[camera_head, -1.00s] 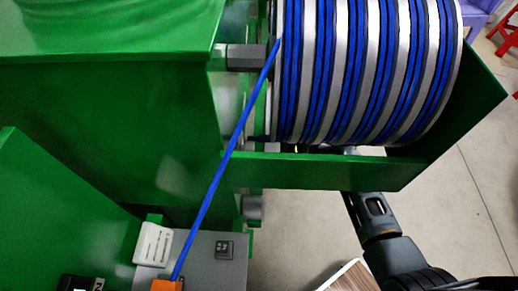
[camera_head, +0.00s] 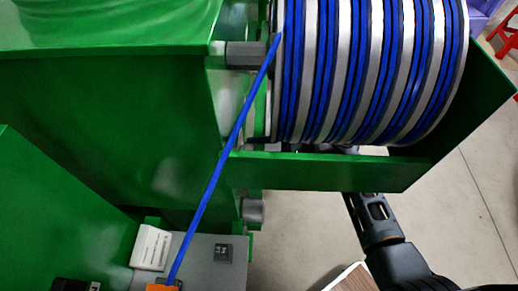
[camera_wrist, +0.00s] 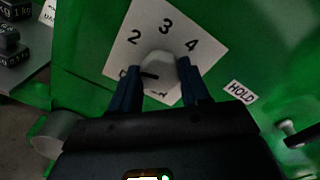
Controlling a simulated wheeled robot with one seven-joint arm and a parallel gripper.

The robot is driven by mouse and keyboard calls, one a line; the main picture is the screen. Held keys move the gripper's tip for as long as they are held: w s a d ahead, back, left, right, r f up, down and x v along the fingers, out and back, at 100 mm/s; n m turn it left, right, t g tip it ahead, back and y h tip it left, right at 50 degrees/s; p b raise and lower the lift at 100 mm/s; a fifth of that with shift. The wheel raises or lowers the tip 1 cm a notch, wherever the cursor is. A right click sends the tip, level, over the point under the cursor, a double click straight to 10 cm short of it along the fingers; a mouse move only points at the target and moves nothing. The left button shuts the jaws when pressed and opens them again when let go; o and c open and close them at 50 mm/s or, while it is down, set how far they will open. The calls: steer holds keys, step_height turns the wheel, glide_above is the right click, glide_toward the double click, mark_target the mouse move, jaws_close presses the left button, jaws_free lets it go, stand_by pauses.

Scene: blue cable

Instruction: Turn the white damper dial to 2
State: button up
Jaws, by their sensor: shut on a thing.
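In the wrist view, the white damper dial (camera_wrist: 158,64) sits on a white plate (camera_wrist: 120,50) fixed to a green panel. The plate shows 2, 3 and 4; its lower lettering is partly hidden by my fingers. A short dark mark on the dial points left, below the 2. My gripper (camera_wrist: 157,75) is shut on the dial, one dark finger on each side. In the head view, the dial and my gripper are hidden behind the green frame and the drum; only part of my arm shows below the beam.
A drum (camera_head: 370,70) wound with blue cable fills the upper right of the head view, above a green beam (camera_head: 320,172). A blue cable (camera_head: 215,180) runs taut down to an orange block (camera_head: 162,287). A HOLD label (camera_wrist: 241,92) is right of the dial.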

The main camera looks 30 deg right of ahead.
steer(key=o, duration=1.1)
steer(key=shift+c, duration=0.2)
steer(key=shift+d, duration=0.1)
steer(key=v, duration=0.7)
steer(key=shift+s+d+b, duration=0.25)
steer(key=shift+b, duration=0.05)
